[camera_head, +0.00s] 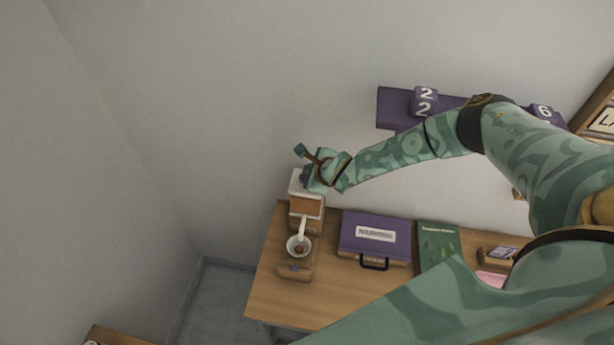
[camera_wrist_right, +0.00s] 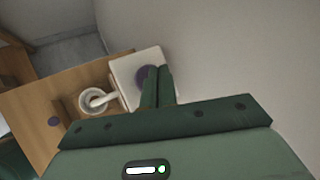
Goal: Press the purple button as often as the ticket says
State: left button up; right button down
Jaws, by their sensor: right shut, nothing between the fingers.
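The purple button (camera_wrist_right: 146,77) is a round cap on the white top of the coffee grinder (camera_head: 306,205). In the right wrist view, my right gripper's fingers (camera_wrist_right: 159,76) are shut, empty, and cover the button's right side. In the head view my right gripper (camera_head: 312,172) is above the grinder's top, and only a bit of the button (camera_head: 303,177) shows. I cannot tell whether the fingertips touch it. No ticket can be read; a pink paper (camera_head: 490,278) lies partly hidden behind my arm. My left gripper is out of view.
A white cup (camera_head: 298,246) sits at the grinder's front on the wooden table (camera_head: 262,290). A purple case (camera_head: 375,236) and a green book (camera_head: 438,246) are to the right. A purple wall shelf (camera_head: 392,108) holds number cubes (camera_head: 425,101).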

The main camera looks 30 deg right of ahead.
dwell(0.7)
jog(key=shift+f, duration=0.4)
jog(key=shift+s+f+b, duration=0.1)
jog(key=shift+f+b, duration=0.35)
jog(key=shift+f, duration=0.35)
dwell(0.8)
jog(key=shift+r+p, duration=1.25)
jog(key=shift+p, duration=0.1)
jog(key=shift+r, duration=2.45)
dwell(0.4)
